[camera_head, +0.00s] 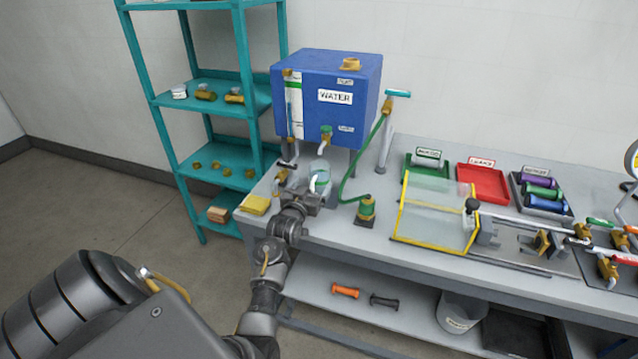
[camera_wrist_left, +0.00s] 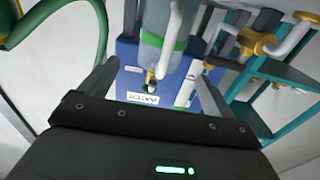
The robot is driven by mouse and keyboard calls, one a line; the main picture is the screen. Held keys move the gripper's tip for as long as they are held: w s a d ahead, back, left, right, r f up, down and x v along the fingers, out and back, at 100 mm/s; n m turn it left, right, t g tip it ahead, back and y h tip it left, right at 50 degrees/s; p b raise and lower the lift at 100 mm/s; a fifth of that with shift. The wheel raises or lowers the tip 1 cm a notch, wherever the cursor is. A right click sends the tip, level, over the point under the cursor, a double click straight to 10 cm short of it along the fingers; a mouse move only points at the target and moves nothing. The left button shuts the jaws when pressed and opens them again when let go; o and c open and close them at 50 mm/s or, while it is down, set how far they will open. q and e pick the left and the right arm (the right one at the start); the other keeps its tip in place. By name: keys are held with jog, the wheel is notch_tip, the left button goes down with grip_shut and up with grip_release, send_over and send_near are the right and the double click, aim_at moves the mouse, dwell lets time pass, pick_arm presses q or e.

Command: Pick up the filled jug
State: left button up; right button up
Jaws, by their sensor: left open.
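The clear jug (camera_head: 321,171), with a green band and a white handle, stands on the bench below the tap of the blue water tank (camera_head: 341,96). My left gripper (camera_head: 309,193) is at the jug's near side, low by the handle, and partly hides it. In the left wrist view the jug (camera_wrist_left: 166,45) is just beyond the open fingers of my left gripper (camera_wrist_left: 158,72), roughly centred between them. No grip on it shows. Its contents look pale blue-grey; the exact level is hard to tell. My right gripper is not in view.
A green hose (camera_head: 352,180) runs to a brass and green fitting (camera_head: 366,208) right of the jug. A yellow sponge (camera_head: 256,204) lies to the left. A yellow-framed clear panel (camera_head: 437,212) and coloured trays fill the bench further right. A teal shelf (camera_head: 195,99) stands at left.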

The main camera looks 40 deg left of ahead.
aim_at(316, 176)
pick_arm(q)
jog(key=shift+w+a, duration=0.15)
jog(key=shift+w, duration=0.2)
jog(key=shift+w+a+r+p, duration=0.1)
jog(key=shift+w+r+p, duration=0.1)
jog(key=shift+w+p, duration=0.15)
jog(key=p+x, duration=0.1)
jog(key=x, duration=0.3)
jog(key=shift+w+a+f, duration=0.1)
jog(key=shift+w+f, duration=0.1)
jog(key=c, duration=1.1)
jog(key=shift+c, duration=1.4)
jog(key=shift+r, duration=0.1)
